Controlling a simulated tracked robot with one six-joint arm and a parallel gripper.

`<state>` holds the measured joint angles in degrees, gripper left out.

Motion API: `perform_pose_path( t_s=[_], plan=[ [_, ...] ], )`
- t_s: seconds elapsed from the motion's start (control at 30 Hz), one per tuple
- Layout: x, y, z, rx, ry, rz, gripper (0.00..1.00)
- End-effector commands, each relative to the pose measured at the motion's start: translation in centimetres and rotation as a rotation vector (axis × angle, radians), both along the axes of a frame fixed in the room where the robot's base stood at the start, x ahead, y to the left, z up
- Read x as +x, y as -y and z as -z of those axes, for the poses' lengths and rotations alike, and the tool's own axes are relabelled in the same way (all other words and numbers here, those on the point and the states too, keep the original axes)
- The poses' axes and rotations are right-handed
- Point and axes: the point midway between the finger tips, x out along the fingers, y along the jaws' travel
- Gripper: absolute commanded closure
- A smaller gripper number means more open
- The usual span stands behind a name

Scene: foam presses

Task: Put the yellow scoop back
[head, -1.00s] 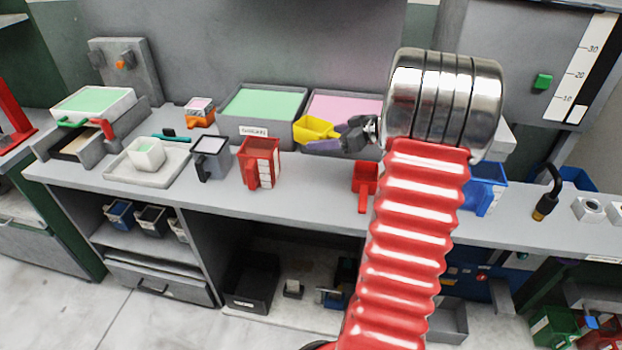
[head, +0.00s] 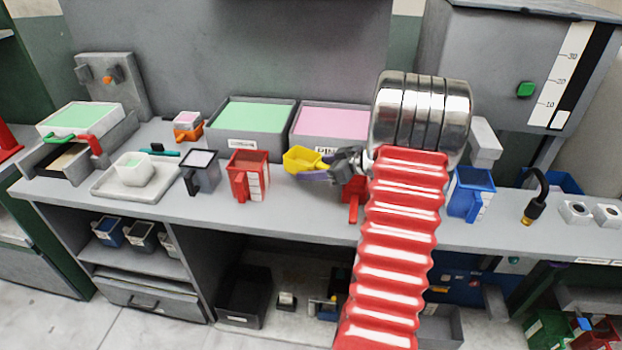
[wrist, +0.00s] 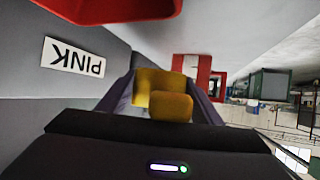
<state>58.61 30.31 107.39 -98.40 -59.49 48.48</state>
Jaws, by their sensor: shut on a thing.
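The yellow scoop (head: 301,160) is in my gripper (head: 327,166), in front of the pink-filled bin (head: 299,146) in the head view. Its open cup points left, and my gripper is shut on its handle end. In the wrist view yellow parts of the scoop (wrist: 170,105) show between my purple-grey fingers (wrist: 161,97). The bin's white PINK label (wrist: 73,59) shows upside down at the left there. I cannot tell whether the scoop touches the bench or the bin.
A green-filled bin (head: 215,141) stands left of the pink one. A red jug (head: 243,180) stands left of the scoop. A red scoop-like vessel (head: 353,197) is just below my gripper, partly hidden. A blue jug (head: 468,193) stands right of my arm. Bench (head: 305,212) is clear in front.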

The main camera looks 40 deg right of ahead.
Motion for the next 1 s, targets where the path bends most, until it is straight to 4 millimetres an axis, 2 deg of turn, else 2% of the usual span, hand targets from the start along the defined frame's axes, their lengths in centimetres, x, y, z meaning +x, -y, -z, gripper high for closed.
perform_pose_path(
  t_s=[0.2,0.27,1.0],
  plan=[
    [0.0,0.0,2.8,0.003,-0.002,0.000,0.91],
    [0.0,0.0,3.2,0.001,-0.001,0.000,0.91],
    [0.0,-0.1,4.3,0.001,-0.001,-0.002,0.91]
  ],
)
